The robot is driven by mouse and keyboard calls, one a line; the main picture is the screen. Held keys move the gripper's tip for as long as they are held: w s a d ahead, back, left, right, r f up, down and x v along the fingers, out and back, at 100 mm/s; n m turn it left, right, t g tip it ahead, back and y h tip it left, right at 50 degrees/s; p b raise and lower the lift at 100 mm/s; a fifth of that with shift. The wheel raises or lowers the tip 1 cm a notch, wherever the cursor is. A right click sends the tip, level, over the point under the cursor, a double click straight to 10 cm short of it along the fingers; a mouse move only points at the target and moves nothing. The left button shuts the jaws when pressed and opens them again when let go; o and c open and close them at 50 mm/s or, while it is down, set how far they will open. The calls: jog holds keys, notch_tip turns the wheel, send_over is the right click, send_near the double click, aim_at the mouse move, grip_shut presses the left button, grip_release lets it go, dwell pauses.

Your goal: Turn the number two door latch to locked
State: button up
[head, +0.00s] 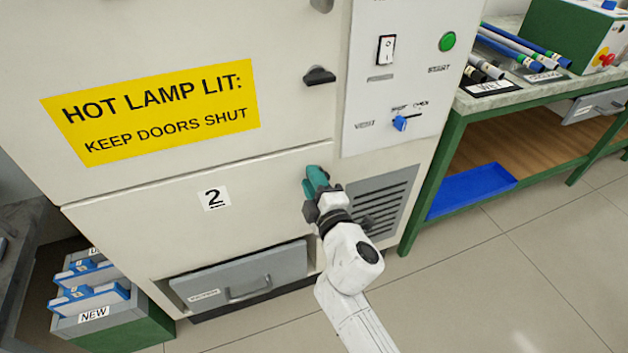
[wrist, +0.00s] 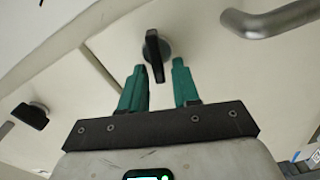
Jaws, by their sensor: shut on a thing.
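The number two door (head: 130,225) is a cream panel with a white "2" label (head: 214,198); it looks closed. Its black latch (wrist: 154,52) shows in the wrist view between my teal fingertips, its grip pointing roughly along the fingers. In the head view my gripper (head: 316,178) is at the door's right edge and hides this latch.
A similar black latch (head: 319,76) sits on the door above, beside a yellow hot-lamp sign (head: 155,108). A control panel (head: 410,75) and vent grille (head: 382,202) are to the right. A grey drawer (head: 240,280) is below. Floor at the right is clear.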

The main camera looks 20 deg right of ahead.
jog(key=shift+a+f+n, duration=0.1)
jog(key=shift+f+n, duration=0.05)
jog(key=shift+n, duration=0.6)
jog(key=shift+f+n, duration=0.15)
jog(key=shift+n, duration=0.6)
grip_shut()
jog(key=o, duration=0.7)
grip_release()
jog(key=shift+s, duration=0.1)
jog(key=s, duration=1)
jog(key=shift+s, duration=0.3)
